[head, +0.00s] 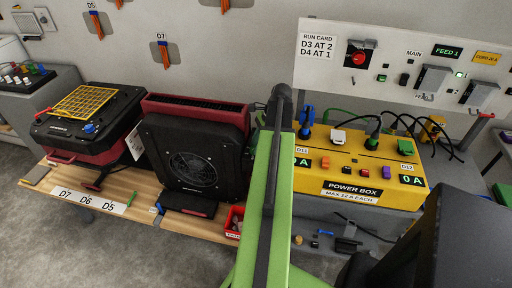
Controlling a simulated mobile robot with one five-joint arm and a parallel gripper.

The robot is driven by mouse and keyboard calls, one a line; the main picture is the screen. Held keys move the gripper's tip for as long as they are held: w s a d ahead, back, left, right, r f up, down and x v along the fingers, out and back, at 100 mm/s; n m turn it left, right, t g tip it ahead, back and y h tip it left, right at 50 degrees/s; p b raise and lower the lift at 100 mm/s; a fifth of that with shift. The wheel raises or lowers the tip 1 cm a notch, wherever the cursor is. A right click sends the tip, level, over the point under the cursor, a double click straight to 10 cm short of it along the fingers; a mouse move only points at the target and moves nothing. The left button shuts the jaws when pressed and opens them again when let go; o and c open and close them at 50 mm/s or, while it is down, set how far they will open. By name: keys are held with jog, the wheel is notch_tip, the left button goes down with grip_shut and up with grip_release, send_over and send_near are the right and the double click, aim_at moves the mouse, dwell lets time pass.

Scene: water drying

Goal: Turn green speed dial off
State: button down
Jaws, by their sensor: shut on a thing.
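My green arm (278,190) runs up the middle of the view. A dark part (281,93) shows at its far end. My gripper's fingers cannot be seen; the arm seems to hide them. I cannot make out a green speed dial for certain. A black fan unit (193,163) with a round grille stands left of the arm. The arm hides whatever lies behind it.
A red and black machine with a yellow grille (84,101) stands on the wooden bench (120,192). A red bin (234,221) sits beside the arm. A white panel (402,62) with switches is behind the power box, with cables between. A dark block (445,240) fills the lower right.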

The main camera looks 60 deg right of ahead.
jog(key=shift+d+n+g+y, duration=0.1)
jog(key=shift+n+g+y, duration=0.45)
jog(key=shift+n, duration=1.45)
jog(key=shift+g, duration=0.25)
jog(key=c, duration=1)
grip_release()
jog(key=shift+c, duration=0.2)
jog(key=shift+o, duration=0.2)
